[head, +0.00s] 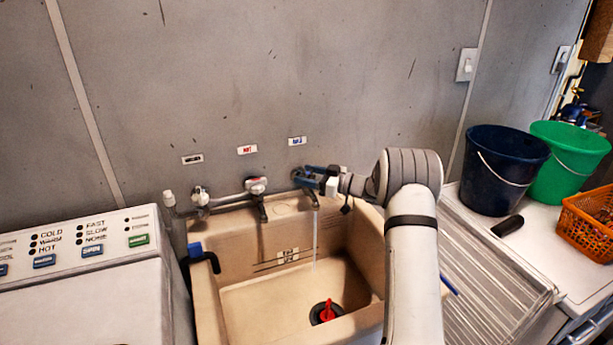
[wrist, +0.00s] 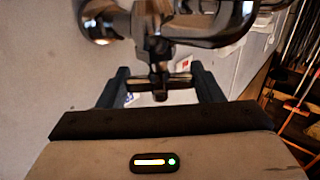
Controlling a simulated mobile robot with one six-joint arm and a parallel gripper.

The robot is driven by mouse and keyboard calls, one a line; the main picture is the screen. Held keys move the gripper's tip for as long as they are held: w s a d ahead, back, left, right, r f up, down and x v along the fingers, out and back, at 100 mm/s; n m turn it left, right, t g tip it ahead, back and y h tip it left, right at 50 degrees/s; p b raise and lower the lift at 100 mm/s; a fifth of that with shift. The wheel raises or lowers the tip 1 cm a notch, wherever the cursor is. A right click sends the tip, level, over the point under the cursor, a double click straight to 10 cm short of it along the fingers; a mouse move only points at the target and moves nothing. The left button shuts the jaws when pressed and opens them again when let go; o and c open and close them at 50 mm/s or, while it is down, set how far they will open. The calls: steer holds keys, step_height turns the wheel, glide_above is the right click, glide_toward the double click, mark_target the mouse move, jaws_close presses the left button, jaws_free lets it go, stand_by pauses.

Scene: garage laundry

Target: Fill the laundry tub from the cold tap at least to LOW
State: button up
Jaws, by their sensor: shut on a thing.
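The beige laundry tub (head: 215,303) stands below a row of chrome taps on the wall. My gripper (head: 312,178) is at the right-hand tap, under the blue label (head: 297,141). In the wrist view my gripper (wrist: 161,90) is shut on the cross-shaped tap handle (wrist: 160,76), with a finger on each side. A thin water stream (head: 314,240) falls from this tap into the tub. A dark plug with a red handle (head: 327,312) sits at the tub bottom. A level mark (head: 288,256) is on the back wall; I cannot tell the water level.
The middle tap (head: 256,186) has a red label. A washing machine (head: 85,270) stands left, with a blue-ended dark hose (head: 204,256) at the tub's left rim. Right are a ribbed drainboard (head: 490,265), a dark blue bucket (head: 500,170), a green bucket (head: 568,160) and an orange basket (head: 588,222).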

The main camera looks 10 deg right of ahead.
steer(key=shift+n+g+y, duration=1.1)
steer(key=shift+n+g, duration=0.6)
steer(key=shift+g, duration=0.8)
steer(key=shift+a, duration=0.1)
steer(key=o, duration=1)
steer(key=shift+b+v, duration=0.65)
steer(key=shift+v, duration=3.35)
steer(key=shift+c, duration=0.2)
